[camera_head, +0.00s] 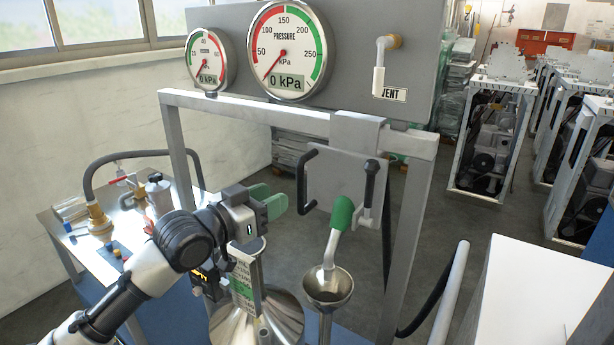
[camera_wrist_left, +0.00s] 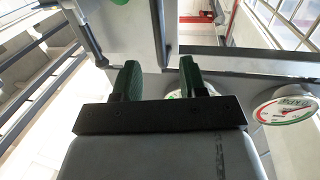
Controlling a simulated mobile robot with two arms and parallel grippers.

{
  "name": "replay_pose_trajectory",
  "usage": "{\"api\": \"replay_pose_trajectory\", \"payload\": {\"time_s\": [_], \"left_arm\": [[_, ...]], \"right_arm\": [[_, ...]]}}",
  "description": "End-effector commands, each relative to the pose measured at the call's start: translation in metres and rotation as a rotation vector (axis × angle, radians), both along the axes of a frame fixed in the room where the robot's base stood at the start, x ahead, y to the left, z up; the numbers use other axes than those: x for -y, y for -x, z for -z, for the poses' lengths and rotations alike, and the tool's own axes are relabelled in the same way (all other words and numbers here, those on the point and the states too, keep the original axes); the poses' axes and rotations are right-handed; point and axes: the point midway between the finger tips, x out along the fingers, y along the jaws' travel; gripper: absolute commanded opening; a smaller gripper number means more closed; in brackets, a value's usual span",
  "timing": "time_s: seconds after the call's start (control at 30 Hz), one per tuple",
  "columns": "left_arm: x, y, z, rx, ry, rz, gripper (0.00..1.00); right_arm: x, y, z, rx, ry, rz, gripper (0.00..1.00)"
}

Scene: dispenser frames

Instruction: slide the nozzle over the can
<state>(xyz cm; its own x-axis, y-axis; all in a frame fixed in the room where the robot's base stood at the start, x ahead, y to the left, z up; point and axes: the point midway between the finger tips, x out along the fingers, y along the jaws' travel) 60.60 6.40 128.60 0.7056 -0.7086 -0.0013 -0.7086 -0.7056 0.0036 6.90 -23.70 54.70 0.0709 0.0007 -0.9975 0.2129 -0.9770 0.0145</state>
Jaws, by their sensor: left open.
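The nozzle (camera_head: 340,217), with a green grip and a pale spout, points down into a metal funnel cup (camera_head: 328,287). It hangs below a grey carriage plate (camera_head: 335,180) with a black handle (camera_head: 303,178) on its left side. A shiny steel can (camera_head: 283,318) stands low and left of the funnel, partly hidden by a tag and bracket. My left gripper (camera_head: 277,202) is open and empty, left of the black handle and apart from it, above the can. In the left wrist view its green fingers (camera_wrist_left: 161,82) are spread with nothing between them.
A grey crossbar (camera_head: 255,112) runs above, under a panel with two gauges (camera_head: 285,50) reading 0 kPa. A steel side table (camera_head: 100,262) with hose and fittings stands left. A frame post (camera_head: 408,235) and black hose stand right. Open floor lies beyond.

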Motion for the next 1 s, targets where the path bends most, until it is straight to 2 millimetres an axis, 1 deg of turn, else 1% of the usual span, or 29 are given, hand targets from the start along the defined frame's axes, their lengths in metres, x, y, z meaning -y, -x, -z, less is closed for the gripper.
{"api": "replay_pose_trajectory", "payload": {"time_s": [0.1, 0.2, 0.4, 0.5, 0.7, 1.0], "left_arm": [[0.013, -0.013, -0.004, -0.001, 0.004, 0.001, 0.42], [0.027, -0.026, -0.005, -0.001, 0.003, -0.001, 0.42], [0.052, -0.051, -0.004, 0.001, 0.001, 0.0, 0.42], [0.061, -0.06, -0.002, 0.001, 0.001, -0.001, 0.42], [0.07, -0.07, -0.001, 0.001, 0.001, -0.002, 0.42], [0.072, -0.072, 0.0, 0.001, 0.0, -0.002, 0.42]], "right_arm": [[-0.001, -0.013, -0.011, 0.019, -0.001, 0.0, 0.43], [-0.002, -0.02, -0.019, 0.031, -0.003, 0.0, 0.43], [-0.002, -0.019, -0.031, 0.03, -0.003, 0.0, 0.43], [-0.002, -0.016, -0.035, 0.026, -0.003, 0.0, 0.43], [-0.001, -0.012, -0.038, 0.019, -0.003, 0.0, 0.43], [-0.001, -0.011, -0.037, 0.018, -0.003, 0.0, 0.43]]}}
